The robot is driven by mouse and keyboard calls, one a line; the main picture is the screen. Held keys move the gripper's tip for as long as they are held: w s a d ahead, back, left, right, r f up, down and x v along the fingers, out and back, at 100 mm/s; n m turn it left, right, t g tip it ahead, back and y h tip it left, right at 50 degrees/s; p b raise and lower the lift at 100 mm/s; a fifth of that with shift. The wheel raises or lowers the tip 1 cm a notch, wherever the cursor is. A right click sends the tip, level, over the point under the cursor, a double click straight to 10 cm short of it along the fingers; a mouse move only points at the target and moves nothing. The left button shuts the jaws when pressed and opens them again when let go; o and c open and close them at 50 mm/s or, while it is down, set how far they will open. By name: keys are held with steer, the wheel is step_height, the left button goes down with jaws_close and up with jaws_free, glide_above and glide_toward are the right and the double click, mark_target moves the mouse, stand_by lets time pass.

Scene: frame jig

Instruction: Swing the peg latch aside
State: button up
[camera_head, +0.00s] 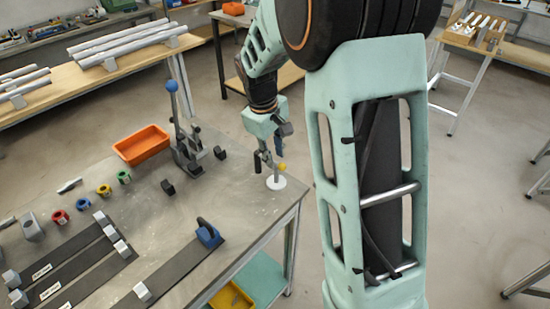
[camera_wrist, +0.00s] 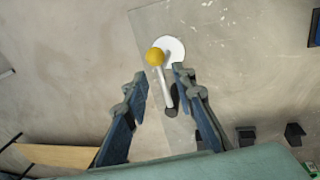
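The peg latch shows in the head view as a grey post (camera_head: 276,176) on a white disc (camera_head: 276,184) near the table's right corner, with a yellow ball knob (camera_head: 282,166). In the wrist view the yellow knob (camera_wrist: 155,57) sits over the edge of the white disc (camera_wrist: 174,46). A pale rod (camera_wrist: 164,88) runs from the knob towards a dark end piece (camera_wrist: 171,112). My gripper (camera_wrist: 160,76) is open, its two fingers on either side of the rod with gaps. In the head view my gripper (camera_head: 268,158) is above the disc, partly hiding the latch.
A lever clamp with a blue ball (camera_head: 172,86) stands left of the latch, near small dark blocks (camera_head: 220,153). An orange bin (camera_head: 142,145) is behind. The table's right edge is close to the latch.

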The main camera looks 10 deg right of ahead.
steer(key=shift+w+d+f, duration=0.15)
steer(key=shift+f, duration=0.95)
jaws_close()
